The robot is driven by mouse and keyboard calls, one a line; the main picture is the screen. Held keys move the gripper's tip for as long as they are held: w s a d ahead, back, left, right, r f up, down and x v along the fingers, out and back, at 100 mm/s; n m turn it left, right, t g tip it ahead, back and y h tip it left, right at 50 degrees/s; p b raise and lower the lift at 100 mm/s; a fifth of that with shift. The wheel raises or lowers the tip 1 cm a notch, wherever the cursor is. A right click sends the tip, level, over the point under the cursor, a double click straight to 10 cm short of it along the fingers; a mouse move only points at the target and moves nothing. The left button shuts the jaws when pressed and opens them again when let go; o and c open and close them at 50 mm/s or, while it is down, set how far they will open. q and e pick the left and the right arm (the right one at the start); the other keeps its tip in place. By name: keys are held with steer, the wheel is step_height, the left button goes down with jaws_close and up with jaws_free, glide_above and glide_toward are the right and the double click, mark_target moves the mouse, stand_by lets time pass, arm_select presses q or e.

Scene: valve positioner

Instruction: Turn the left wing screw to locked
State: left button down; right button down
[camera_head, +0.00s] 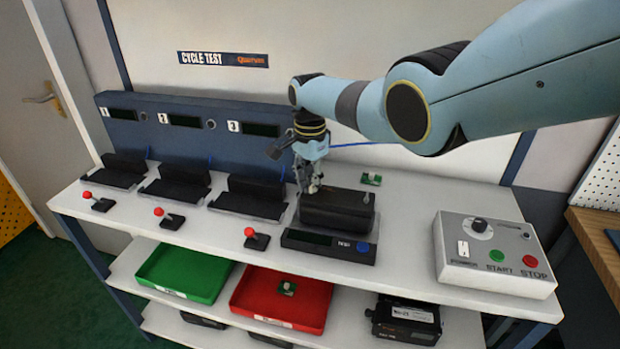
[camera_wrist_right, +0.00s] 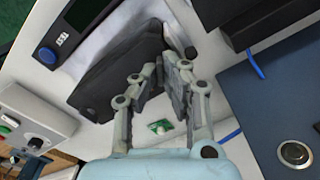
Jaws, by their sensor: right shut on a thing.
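The valve positioner (camera_head: 337,213) is a black box on the white bench; it also shows in the wrist view (camera_wrist_right: 112,78). My right gripper (camera_head: 314,187) points down at the left end of its top. In the wrist view its fingers (camera_wrist_right: 158,72) come close together over that end of the box. It is shut on the left wing screw, which the fingers mostly hide; its turn position cannot be read. A small grey knob stands up at the box's right end (camera_head: 366,198). My left gripper is not in view.
A test unit with a blue button (camera_head: 363,247) lies in front of the box. A control box (camera_head: 495,252) stands at the right. A small green board (camera_head: 371,179) lies behind. Black cradles (camera_head: 250,198) stand at left. Green (camera_head: 185,272) and red (camera_head: 282,298) trays sit below.

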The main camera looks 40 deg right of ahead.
steer(key=m+p, duration=0.1)
steer(key=m, duration=0.4)
steer(key=shift+m, duration=0.3)
steer(key=m, duration=0.5)
steer(key=shift+m, duration=0.3)
steer(key=c, duration=1.5)
jaws_free()
steer(key=shift+w+r, duration=0.15)
steer(key=shift+r, duration=0.5)
step_height(320, 180, up, 11)
steer(key=shift+f, duration=0.1)
